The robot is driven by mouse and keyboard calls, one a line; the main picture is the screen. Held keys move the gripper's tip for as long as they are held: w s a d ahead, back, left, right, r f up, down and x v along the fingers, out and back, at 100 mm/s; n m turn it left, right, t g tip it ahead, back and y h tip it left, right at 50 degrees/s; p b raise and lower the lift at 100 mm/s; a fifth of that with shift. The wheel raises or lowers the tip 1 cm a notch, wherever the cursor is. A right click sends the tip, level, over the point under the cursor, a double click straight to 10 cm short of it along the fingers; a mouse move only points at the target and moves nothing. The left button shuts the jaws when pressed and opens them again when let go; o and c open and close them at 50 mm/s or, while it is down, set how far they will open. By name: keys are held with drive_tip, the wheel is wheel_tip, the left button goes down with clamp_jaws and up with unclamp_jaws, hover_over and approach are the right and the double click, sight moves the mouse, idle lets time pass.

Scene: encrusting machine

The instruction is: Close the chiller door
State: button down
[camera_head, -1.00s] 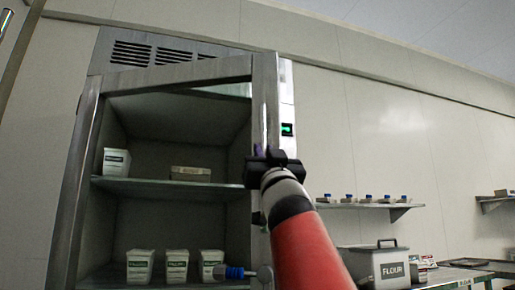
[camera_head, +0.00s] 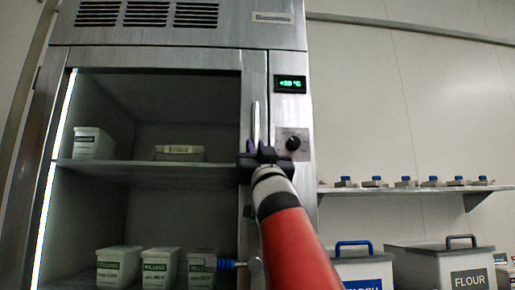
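The chiller (camera_head: 180,32) is a tall steel cabinet that fills the left half of the head view. Its door (camera_head: 253,90) has a steel frame around a clear pane, and shelves show through it. The door looks flush or nearly flush with the cabinet front; I cannot tell if a small gap is left. A vertical bar handle (camera_head: 256,122) stands on the door's right side. My gripper (camera_head: 264,152) is at the handle, covering part of it. Its fingers are seen from behind, so whether they are open or shut on the handle is hidden.
White tubs (camera_head: 118,266) and a small box (camera_head: 179,153) are on the chiller's shelves. A control panel (camera_head: 291,125) is right of the door. A wall shelf (camera_head: 400,189) with blue-topped items and a flour bin (camera_head: 445,262) stand at the right.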

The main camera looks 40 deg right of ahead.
drive_tip(key=shift+w+d+f, duration=0.1)
drive_tip(key=shift+w+d, duration=0.45)
drive_tip(key=shift+d, duration=0.2)
drive_tip(key=c, duration=1.8)
unclamp_jaws()
drive_tip(key=shift+o, duration=1.2)
drive_tip(key=shift+w+d+f, duration=0.1)
drive_tip(key=shift+d, duration=0.25)
drive_tip(key=shift+o, duration=1)
